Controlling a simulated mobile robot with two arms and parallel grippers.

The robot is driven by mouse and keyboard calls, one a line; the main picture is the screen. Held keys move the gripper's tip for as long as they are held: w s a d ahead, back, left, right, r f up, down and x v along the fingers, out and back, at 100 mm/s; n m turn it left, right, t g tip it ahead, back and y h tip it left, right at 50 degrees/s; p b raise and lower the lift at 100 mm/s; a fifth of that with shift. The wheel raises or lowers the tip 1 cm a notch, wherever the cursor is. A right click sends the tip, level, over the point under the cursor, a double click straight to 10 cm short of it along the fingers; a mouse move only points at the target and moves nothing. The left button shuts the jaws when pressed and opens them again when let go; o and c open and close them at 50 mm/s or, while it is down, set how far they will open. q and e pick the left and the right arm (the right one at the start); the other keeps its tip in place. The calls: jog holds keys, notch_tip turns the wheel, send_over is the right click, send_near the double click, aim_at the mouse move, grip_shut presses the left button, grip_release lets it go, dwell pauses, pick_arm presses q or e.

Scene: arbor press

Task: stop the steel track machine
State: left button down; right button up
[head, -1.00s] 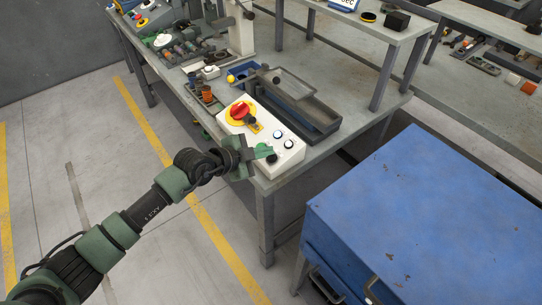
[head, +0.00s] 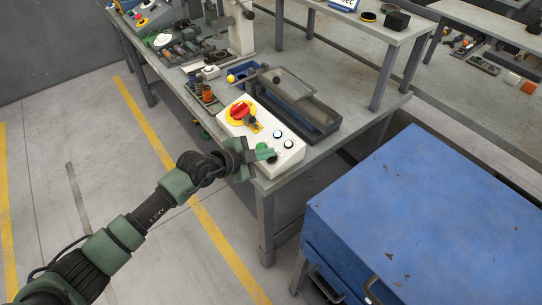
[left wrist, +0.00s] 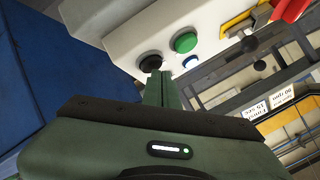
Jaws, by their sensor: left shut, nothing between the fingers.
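A white control box (head: 293,157) stands at the near corner of the workbench. It carries a red rotary knob (head: 240,110) on a yellow plate, a green button (head: 262,146), a black button (head: 272,158) and two small lamps (head: 277,133). My left gripper (head: 266,154) is shut and empty, its fingertips over the front end of the box. In the left wrist view the fingertips (left wrist: 159,76) are just at the black button (left wrist: 150,63), beside the green button (left wrist: 186,42); I cannot tell whether they touch. My right gripper is not in view.
Grey trays (head: 297,102) lie behind the box on the workbench (head: 345,135). A press column (head: 241,35) and small parts stand farther back. A blue cabinet (head: 430,215) stands to the right. Floor at the left is clear.

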pick_arm(q)
jog(key=shift+f, duration=0.35)
dwell(0.5)
jog(key=shift+s+a+r+p, duration=0.15)
jog(key=shift+r+p, duration=0.75)
jog(key=shift+p, duration=0.4)
jog(key=r+p, duration=0.1)
jog(key=p, duration=0.1)
jog(key=r+p, duration=0.2)
jog(key=a+r+p, duration=0.1)
jog(key=p, duration=0.1)
jog(key=shift+s+a+r+p, duration=0.1)
jog(key=shift+s+r+p, duration=0.25)
jog(key=shift+s+r, duration=0.05)
